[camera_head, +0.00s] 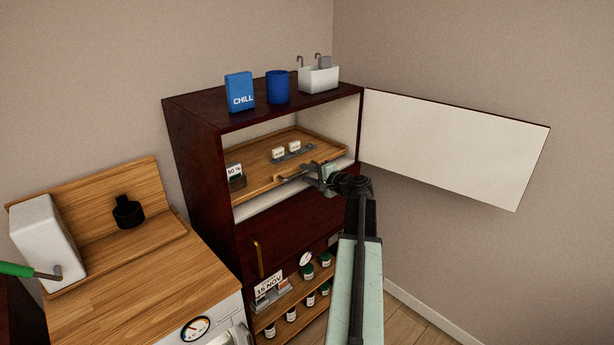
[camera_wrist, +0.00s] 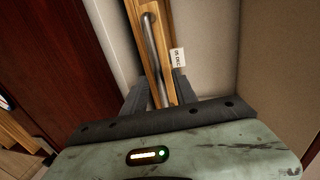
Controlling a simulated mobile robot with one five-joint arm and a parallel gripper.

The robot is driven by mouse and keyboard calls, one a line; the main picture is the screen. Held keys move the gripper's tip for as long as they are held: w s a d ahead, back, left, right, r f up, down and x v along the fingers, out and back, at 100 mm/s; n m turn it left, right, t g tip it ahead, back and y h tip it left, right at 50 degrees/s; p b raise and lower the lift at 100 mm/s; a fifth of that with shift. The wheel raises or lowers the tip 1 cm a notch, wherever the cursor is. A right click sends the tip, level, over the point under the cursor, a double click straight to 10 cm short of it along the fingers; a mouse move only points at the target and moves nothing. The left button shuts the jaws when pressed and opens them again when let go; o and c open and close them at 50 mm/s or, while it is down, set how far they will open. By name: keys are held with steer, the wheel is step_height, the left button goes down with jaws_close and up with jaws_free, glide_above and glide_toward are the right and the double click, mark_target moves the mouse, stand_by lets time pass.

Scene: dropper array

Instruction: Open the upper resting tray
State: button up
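The upper resting tray (camera_head: 262,166) is a shallow wooden tray inside the top compartment of the dark red cabinet. Its front edge (camera_wrist: 150,50) shows in the wrist view with a metal bar handle (camera_wrist: 152,42) and a small white label (camera_wrist: 178,58). My gripper (camera_head: 308,176) is at the tray's front edge. In the wrist view my gripper (camera_wrist: 160,88) is open, with one finger on each side of the handle's near end. Gaps show beside the bar; contact cannot be told.
The white-faced cabinet door (camera_head: 455,145) stands open to the right. A lower dark panel with a brass handle (camera_head: 257,258) and shelves of jars (camera_head: 308,270) are below. A blue box (camera_head: 239,92), blue cup (camera_head: 278,87) and white holder (camera_head: 319,79) stand on top.

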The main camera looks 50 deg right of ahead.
jaws_close()
stand_by(1.2)
steer(key=shift+s+a, duration=0.1)
steer(key=shift+a, duration=0.2)
